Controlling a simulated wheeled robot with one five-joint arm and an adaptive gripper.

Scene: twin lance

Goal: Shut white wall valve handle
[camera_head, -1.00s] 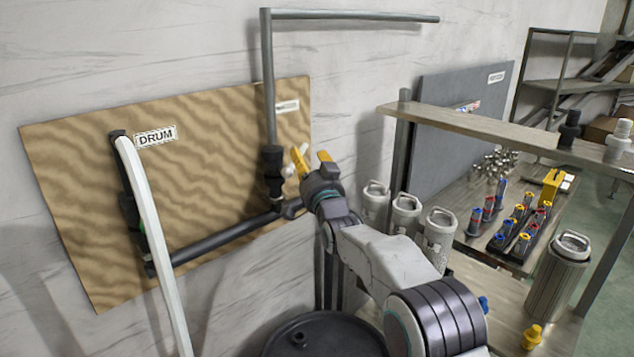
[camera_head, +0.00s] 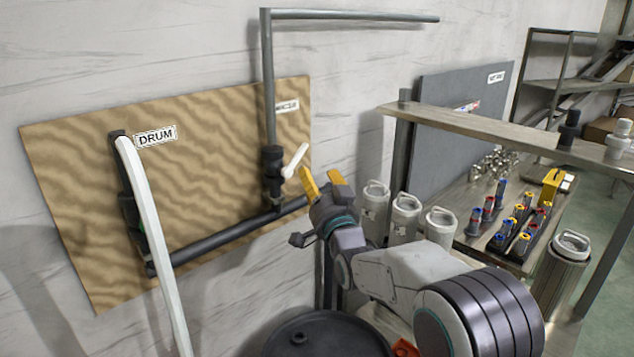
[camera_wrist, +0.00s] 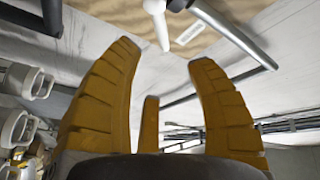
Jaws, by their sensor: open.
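The white valve handle (camera_head: 295,161) sticks out up and to the right from a black valve (camera_head: 273,165) on the wall pipe, at the right side of the wooden board. In the wrist view the white handle (camera_wrist: 160,22) shows at the top, beyond and between the yellow fingertips. My gripper (camera_head: 322,176) is open and empty, with its yellow fingers just to the right of and below the handle. A gap shows between the fingers and the handle, so they appear apart.
A wooden board (camera_head: 75,175) with a DRUM label and a white hose (camera_head: 158,235) is at left. A black drum (camera_head: 325,338) stands below my arm. A bench shelf (camera_head: 470,128) with several canisters is close on the right.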

